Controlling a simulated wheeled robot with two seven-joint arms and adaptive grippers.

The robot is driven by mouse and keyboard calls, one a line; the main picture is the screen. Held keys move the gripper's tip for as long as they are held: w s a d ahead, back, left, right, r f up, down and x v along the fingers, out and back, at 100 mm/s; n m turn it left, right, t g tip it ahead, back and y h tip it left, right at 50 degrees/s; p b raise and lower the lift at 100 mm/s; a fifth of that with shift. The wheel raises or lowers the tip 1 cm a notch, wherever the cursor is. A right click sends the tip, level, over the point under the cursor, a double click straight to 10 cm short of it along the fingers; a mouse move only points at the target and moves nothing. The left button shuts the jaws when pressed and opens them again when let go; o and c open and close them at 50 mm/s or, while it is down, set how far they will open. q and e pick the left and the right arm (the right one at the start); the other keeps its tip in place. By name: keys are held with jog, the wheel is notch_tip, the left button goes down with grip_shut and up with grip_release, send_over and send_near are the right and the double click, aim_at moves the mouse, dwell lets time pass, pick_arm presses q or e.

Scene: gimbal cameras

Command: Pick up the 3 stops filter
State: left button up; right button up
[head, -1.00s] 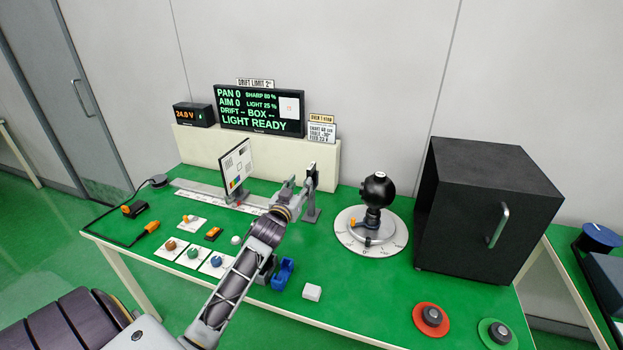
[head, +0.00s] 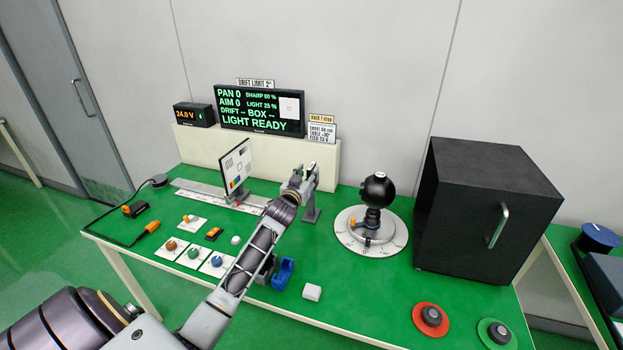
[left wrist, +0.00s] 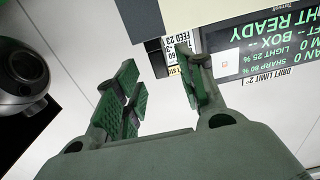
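Three small round pieces stand on white cards at the front left of the green table: a brown one (head: 171,245), a green one (head: 193,253) and a blue one (head: 217,260). Their labels are too small to read, so I cannot tell which is the 3 stops filter. My right gripper is out of view.
A chart board (head: 236,168) stands on a rail left of the gripper. A black ball camera (head: 378,190) on a round dial and a large black box (head: 487,210) are to the right. A display (head: 259,110) is behind. A blue holder (head: 283,274) sits near my forearm.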

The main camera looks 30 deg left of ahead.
aim_at(312, 166)
pick_arm(q)
jog(key=shift+w, duration=0.2)
dwell(0.3)
jog(key=shift+x, duration=2.5)
jog(key=shift+a+r, duration=0.1)
